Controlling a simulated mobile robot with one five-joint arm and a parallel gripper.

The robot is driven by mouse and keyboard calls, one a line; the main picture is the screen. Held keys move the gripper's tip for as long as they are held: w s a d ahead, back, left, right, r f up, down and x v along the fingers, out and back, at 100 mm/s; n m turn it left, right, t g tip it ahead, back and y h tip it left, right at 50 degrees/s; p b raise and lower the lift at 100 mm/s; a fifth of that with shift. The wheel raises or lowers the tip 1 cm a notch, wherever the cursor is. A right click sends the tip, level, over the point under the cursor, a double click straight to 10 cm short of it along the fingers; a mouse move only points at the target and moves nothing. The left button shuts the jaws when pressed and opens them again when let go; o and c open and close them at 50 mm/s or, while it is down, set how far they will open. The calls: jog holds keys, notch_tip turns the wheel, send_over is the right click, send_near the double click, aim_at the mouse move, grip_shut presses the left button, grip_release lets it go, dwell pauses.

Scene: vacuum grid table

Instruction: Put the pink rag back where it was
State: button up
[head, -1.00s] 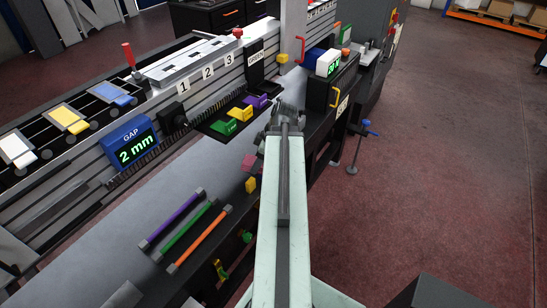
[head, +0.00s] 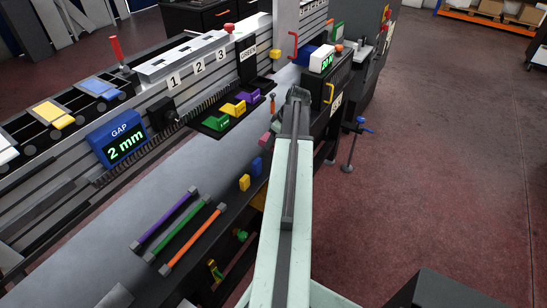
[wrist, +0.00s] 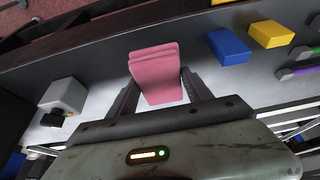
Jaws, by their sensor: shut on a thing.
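The pink rag (wrist: 156,73) is a folded pink pad in the wrist view. It sits between the two fingers of my gripper (wrist: 158,82), which is shut on it. In the head view a pink part of the rag (head: 266,139) shows just left of my arm; the arm hides the rest and the fingertips. I cannot tell whether the rag touches the table. A blue block (head: 257,167) and a yellow block (head: 244,182) stand near the table's front edge, nearer to me than the rag. The blue block (wrist: 229,46) and yellow block (wrist: 268,34) also show in the wrist view, apart from the rag.
A black tray (head: 214,131) with green, yellow and purple pieces lies beyond the rag. Purple, green and orange bars (head: 193,236) lie at the near front. A white-grey box (wrist: 62,96) stands left of my gripper in the wrist view. Grey table (head: 110,222) between is bare.

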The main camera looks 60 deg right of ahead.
aim_at(271, 155)
notch_tip(271, 155, down, 7)
jog(key=b, duration=0.4)
jog(key=shift+r+b, duration=0.2)
jog(key=shift+b, duration=0.2)
jog(key=shift+r, duration=0.25)
jog(key=shift+f, duration=0.15)
jog(key=o, duration=1.2)
jog(key=shift+r+p, duration=0.35)
jog(key=shift+p, duration=0.1)
jog(key=p+v, duration=1)
jog(key=v, duration=0.1)
jog(key=shift+s+r+p, duration=0.15)
jog(key=shift+r+p, duration=0.15)
